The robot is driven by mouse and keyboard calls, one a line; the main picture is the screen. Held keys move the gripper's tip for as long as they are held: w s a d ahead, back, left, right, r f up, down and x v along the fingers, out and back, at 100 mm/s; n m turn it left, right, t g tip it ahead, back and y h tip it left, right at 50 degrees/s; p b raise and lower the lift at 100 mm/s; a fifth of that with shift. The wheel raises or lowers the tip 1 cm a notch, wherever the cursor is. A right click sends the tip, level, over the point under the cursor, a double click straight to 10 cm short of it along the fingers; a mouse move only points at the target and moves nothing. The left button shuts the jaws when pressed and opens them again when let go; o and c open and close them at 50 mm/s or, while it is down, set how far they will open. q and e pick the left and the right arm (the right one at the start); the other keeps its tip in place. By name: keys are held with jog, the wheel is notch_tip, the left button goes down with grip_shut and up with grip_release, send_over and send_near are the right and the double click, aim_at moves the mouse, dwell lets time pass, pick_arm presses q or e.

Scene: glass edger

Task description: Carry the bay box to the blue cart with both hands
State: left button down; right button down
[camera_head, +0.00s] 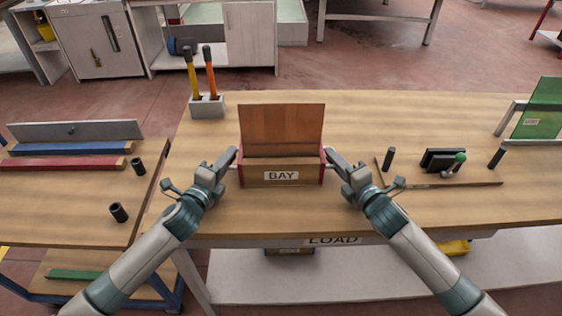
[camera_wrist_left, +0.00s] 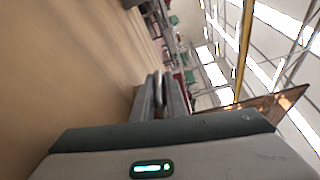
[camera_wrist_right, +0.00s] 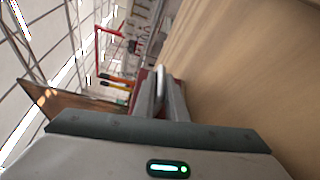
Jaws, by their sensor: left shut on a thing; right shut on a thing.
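The bay box (camera_head: 262,177) is a brown open box with red ends and a "BAY" label. It is at the middle of the wooden table in the head view, with a tall brown panel (camera_head: 282,125) rising at its back. My left gripper (camera_head: 236,153) is shut on the box's left end, and my right gripper (camera_head: 328,153) is shut on its right end. The panel also shows in the left wrist view (camera_wrist_left: 283,102) and the right wrist view (camera_wrist_right: 50,103). I cannot tell whether the box touches the table. The blue cart (camera_head: 150,184) stands to the left, its wooden top beside the table.
The cart top holds blue and red bars (camera_head: 70,164) and black cylinders (camera_head: 118,212). A grey holder (camera_head: 207,107) with two handled tools stands behind the box to the left. A black device (camera_head: 443,159) and black posts are to the right. Bare tabletop lies around the box.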

pick_arm(q)
jog(key=shift+r, duration=0.1)
pick_arm(e)
jog(key=shift+r, duration=0.15)
pick_arm(q)
jog(key=shift+w+r, duration=0.1)
pick_arm(e)
jog(key=shift+w+r, duration=0.1)
jog(key=shift+r, duration=0.05)
